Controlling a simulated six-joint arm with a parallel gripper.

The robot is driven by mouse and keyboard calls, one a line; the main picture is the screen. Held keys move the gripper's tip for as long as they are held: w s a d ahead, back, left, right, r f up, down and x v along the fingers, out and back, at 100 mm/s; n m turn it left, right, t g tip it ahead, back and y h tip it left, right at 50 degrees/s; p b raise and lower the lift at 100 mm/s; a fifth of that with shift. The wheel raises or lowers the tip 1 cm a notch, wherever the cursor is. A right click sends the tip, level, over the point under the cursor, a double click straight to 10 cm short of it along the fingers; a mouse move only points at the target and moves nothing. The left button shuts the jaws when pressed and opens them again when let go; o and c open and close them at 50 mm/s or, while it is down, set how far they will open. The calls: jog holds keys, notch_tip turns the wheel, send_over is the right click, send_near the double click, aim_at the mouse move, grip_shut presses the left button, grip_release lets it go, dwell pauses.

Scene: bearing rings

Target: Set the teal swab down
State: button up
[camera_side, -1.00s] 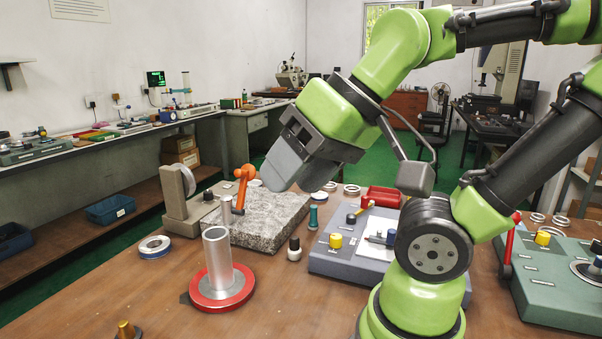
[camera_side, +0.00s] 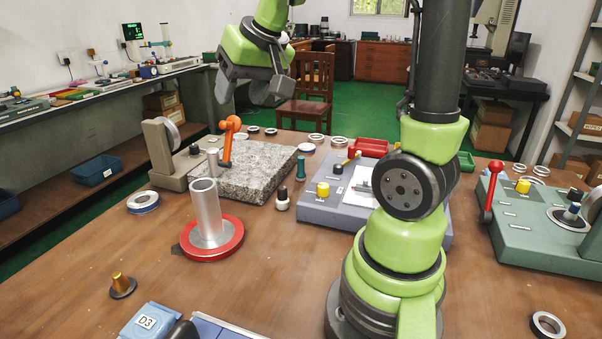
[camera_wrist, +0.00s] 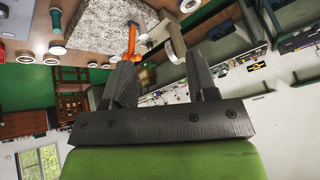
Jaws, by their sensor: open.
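The teal swab (camera_side: 301,168) is a small teal upright piece in the side view. It stands on the wooden table by the right edge of the speckled granite slab (camera_side: 262,178). A small teal piece (camera_wrist: 57,18), likely the same one, shows at the upper left of the wrist view. My gripper (camera_side: 246,92) is raised above and behind the slab, well apart from the swab. In the wrist view its two dark fingers (camera_wrist: 162,82) are spread with nothing held between them.
An orange-handled stand (camera_side: 229,140) rises from the slab. A silver tube (camera_side: 206,208) stands on a red disc in front. A white bottle with a black top (camera_side: 282,198) and a grey-blue panel (camera_side: 318,212) are near the swab. Bare wood (camera_side: 270,270) lies in front.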

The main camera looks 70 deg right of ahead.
jog(key=w+d+f+m+g+h, duration=0.1)
jog(key=d+f, duration=0.3)
jog(key=d, duration=0.3)
jog(key=w+d+f+m+g, duration=0.1)
jog(key=w+d+f, duration=0.1)
jog(key=d+f, duration=0.35)
jog(key=m+g+h, duration=0.1)
send_near(302, 158)
notch_tip(302, 158, down, 2)
jog(key=x, duration=0.5)
jog(key=shift+w, duration=0.15)
jog(key=shift+d+x, duration=0.1)
jog(key=shift+x, duration=1.25)
jog(key=shift+d+x, duration=0.15)
jog(key=shift+x, duration=1.2)
jog(key=shift+r, duration=0.1)
jog(key=shift+c, duration=0.5)
grip_shut()
